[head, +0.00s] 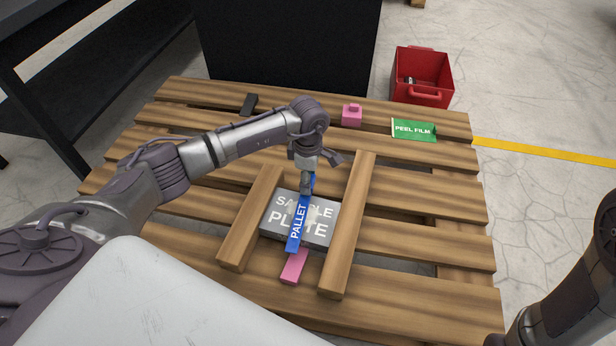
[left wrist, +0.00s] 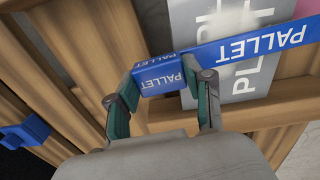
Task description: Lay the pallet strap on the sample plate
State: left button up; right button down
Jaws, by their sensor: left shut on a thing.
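The blue pallet strap (head: 297,232), lettered PALLET, runs lengthwise over the grey sample plate (head: 322,235). My left gripper (head: 306,188) is shut on the strap near its far end, above the plate's far edge. In the left wrist view, the strap (left wrist: 255,48) passes between the fingers of my left gripper (left wrist: 162,88) and extends right across the plate (left wrist: 188,12). I cannot tell whether the strap touches the plate along its length. My right gripper is out of view; only part of that arm shows.
Two wooden bars (head: 251,218) (head: 348,225) flank the plate on the slatted pallet. A pink piece (head: 293,266) lies just before the plate. Behind are a black item (head: 249,104), a pink block (head: 352,115), green peel film (head: 414,130) and a red bin (head: 423,76).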

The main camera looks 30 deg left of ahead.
pick_arm(q)
jog(key=shift+f, duration=0.25)
dwell(0.4)
jog(key=shift+f, duration=0.1)
jog(key=o, duration=1.2)
jog(key=shift+o, duration=0.2)
notch_tip(320, 180, up, 12)
